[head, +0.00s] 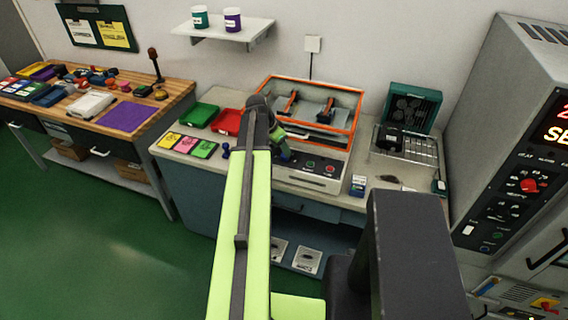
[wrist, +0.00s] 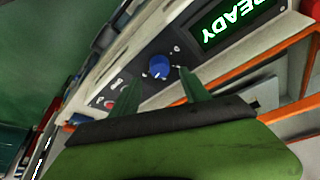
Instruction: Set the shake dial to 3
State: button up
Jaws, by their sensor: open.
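The shake dial (wrist: 160,67) is a blue round knob on the dark panel of the shaker (head: 310,180), seen in the wrist view. A small pale mark shows on its lower part. The numerals around it are too small to read. My gripper (wrist: 157,86) is open, its two green fingers pointing at the panel on either side of the dial's lower edge. I cannot tell whether they touch it. In the head view my gripper (head: 281,150) is at the shaker's front left, and my arm hides the dial there.
A green display (wrist: 240,20) reads READY beside the dial. An orange-framed tray (head: 310,97) tops the shaker. Green (head: 198,115) and red (head: 228,122) trays stand left of it. A tall grey cabinet (head: 505,110) with a red knob (head: 529,186) stands at right.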

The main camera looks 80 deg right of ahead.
jog(key=b+x, duration=0.2)
jog(key=x, duration=0.2)
jog(key=shift+f+b, duration=0.3)
jog(key=shift+b, duration=0.05)
jog(key=shift+r, duration=0.1)
jog(key=shift+d, duration=0.1)
grip_shut()
